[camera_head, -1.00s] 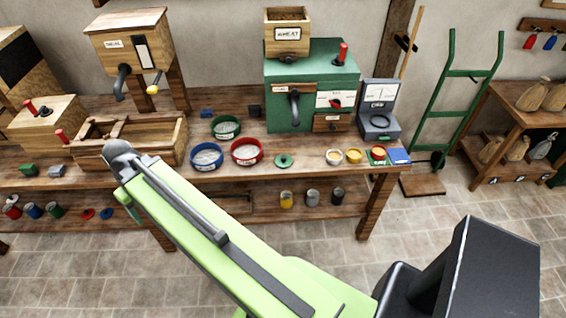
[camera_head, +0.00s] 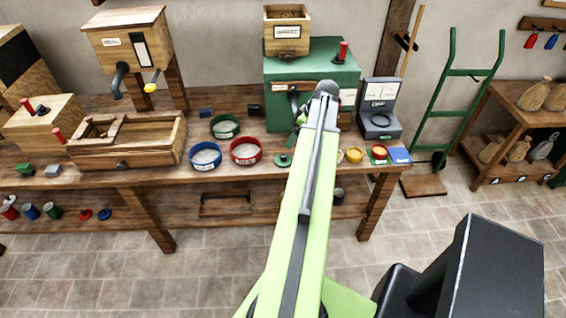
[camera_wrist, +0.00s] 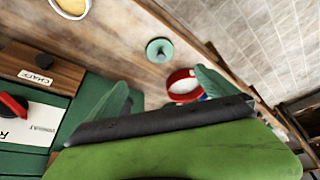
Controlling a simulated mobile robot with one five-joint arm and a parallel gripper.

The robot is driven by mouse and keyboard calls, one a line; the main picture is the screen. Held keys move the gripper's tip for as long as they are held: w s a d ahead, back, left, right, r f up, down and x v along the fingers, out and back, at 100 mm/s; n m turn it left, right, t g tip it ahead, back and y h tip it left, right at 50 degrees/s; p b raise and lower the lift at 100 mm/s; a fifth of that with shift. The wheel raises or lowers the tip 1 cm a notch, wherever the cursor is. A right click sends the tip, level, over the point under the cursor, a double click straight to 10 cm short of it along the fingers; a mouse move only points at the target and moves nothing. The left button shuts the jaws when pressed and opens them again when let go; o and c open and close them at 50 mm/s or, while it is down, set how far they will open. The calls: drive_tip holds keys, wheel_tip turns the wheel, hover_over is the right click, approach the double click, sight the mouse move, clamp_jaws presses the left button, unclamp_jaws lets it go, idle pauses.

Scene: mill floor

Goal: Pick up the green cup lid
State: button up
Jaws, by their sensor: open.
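The green cup lid (camera_head: 283,160) lies flat on the workbench, in front of the green mill and right of the red-rimmed sieve.
The red-rimmed sieve (camera_head: 246,151) stands left of the lid, with a blue one (camera_head: 205,156) and a green one (camera_head: 225,127) near it. The green mill (camera_head: 300,80) rises behind. A yellow bowl (camera_head: 354,155) and a scale (camera_head: 380,122) are right.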

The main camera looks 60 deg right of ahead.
drive_tip(key=b, duration=1.1)
approach(285, 156)
drive_tip(key=x, duration=0.4)
drive_tip(key=shift+w+f, duration=0.1)
drive_tip(key=shift+f, duration=0.25)
drive_tip(key=shift+w+f, duration=0.15)
drive_tip(key=b+x, duration=0.5)
drive_tip(key=shift+a+f, duration=0.1)
drive_tip(key=shift+a, duration=0.05)
drive_tip(key=c, duration=1.5)
